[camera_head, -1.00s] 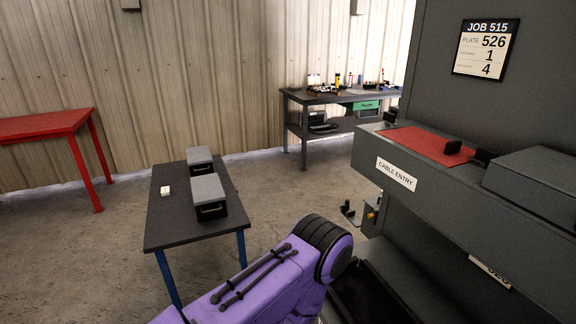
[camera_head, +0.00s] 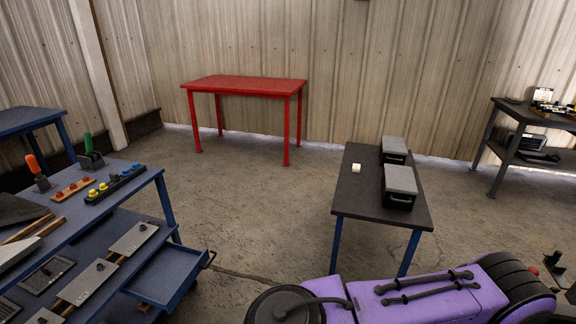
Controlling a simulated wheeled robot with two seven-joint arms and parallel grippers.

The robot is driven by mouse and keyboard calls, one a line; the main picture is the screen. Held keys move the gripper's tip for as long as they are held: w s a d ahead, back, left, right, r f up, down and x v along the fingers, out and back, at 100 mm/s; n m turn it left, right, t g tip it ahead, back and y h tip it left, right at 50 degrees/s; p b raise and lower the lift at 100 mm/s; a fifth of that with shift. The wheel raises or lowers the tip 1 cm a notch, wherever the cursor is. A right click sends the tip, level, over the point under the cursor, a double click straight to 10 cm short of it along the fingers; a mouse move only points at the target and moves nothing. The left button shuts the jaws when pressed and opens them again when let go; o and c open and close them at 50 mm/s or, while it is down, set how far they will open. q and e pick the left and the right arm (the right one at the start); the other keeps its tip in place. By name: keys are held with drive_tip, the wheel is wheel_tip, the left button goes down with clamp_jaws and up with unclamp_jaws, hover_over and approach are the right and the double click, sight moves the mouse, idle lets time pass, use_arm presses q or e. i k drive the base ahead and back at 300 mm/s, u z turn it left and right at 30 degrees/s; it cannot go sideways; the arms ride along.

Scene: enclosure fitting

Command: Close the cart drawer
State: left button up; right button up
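The blue cart (camera_head: 160,177) stands at the left of the head view, with tools on its top. Its drawer (camera_head: 168,272) is pulled out to the right below the top. The drawer looks like a shallow blue tray, and the part that shows is empty. A dark handle (camera_head: 211,259) is on its outer right end. The cart's lower left part is cut off by the picture edge. A purple arm link of mine crosses the bottom right, apart from the drawer in the picture. Neither of my grippers is in view.
Grey plates (camera_head: 88,282) lie at the cart's lower level. A small dark table (camera_head: 350,195) with two grey-lidded boxes (camera_head: 400,180) stands right of centre. A red table (camera_head: 245,83) is at the back wall. Open concrete floor (camera_head: 265,215) lies between cart and dark table.

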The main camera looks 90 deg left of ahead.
sight(162, 282)
drive_tip(key=u, duration=4.7)
drive_tip(key=k, duration=0.4)
drive_tip(key=z, duration=0.9)
drive_tip(key=k, duration=0.6)
drive_tip(key=u, duration=0.55)
drive_tip(key=i, duration=1.5)
drive_tip(key=z, duration=0.3)
